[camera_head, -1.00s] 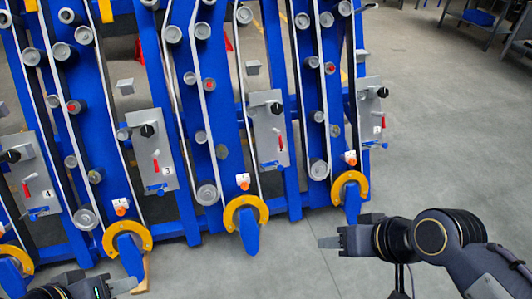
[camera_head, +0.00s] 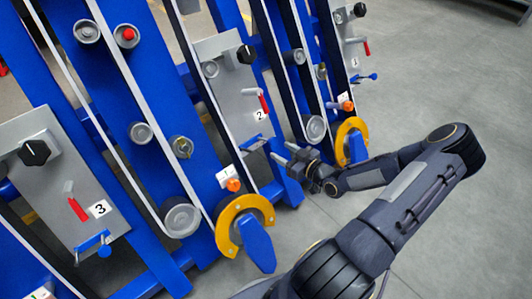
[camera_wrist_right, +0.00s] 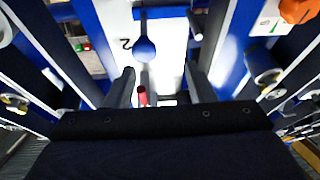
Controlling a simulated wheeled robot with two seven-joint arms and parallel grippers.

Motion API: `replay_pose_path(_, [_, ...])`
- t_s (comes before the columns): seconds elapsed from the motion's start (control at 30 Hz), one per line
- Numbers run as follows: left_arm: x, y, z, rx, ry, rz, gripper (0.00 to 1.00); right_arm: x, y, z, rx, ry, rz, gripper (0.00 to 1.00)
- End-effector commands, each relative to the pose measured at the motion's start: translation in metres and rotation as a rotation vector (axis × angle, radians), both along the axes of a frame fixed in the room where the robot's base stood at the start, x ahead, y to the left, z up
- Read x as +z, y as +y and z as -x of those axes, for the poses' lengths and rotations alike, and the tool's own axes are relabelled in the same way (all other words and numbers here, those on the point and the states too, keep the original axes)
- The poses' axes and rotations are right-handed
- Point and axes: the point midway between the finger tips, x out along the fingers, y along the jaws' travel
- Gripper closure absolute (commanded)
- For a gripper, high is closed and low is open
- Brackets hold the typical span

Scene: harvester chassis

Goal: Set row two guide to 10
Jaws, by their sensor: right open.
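The row two panel (camera_head: 228,75) is grey, labelled 2, with a black knob (camera_head: 246,54) at the top, a red lever (camera_head: 263,103) and a blue handle (camera_head: 253,146) at its lower end. The knob's setting is too small to read. My right gripper (camera_head: 281,152) is open and empty, just right of the blue handle. In the right wrist view, its fingers (camera_wrist_right: 163,88) point toward the panel, with the blue round-ended handle (camera_wrist_right: 145,48) and red lever (camera_wrist_right: 142,95) appearing between them. Contact cannot be told. My left gripper is out of view.
Panel 3 (camera_head: 50,170) stands to the left and panel 1 (camera_head: 350,35) to the right. An orange knob (camera_head: 234,185) beside a white tag sits above a yellow ring (camera_head: 226,236) with a blue foot. Open grey floor (camera_head: 450,100) lies to the right.

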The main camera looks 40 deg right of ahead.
Motion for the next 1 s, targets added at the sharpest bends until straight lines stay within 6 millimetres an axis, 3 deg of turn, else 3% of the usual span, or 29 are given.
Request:
replay_pose_path(0.03, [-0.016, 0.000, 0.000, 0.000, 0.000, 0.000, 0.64, -0.018, -0.008, 0.006, -0.027, -0.057, -0.019, 0.51])
replay_pose_path(0.23, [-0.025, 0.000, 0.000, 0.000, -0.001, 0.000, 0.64, -0.020, -0.018, 0.010, -0.064, -0.169, -0.032, 0.51])
replay_pose_path(0.7, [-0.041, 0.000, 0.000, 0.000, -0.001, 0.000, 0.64, -0.020, -0.012, -0.055, -0.064, -0.170, -0.034, 0.51])
replay_pose_path(1.0, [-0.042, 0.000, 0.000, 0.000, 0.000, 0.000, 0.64, -0.018, -0.012, -0.063, -0.064, -0.168, -0.033, 0.51])
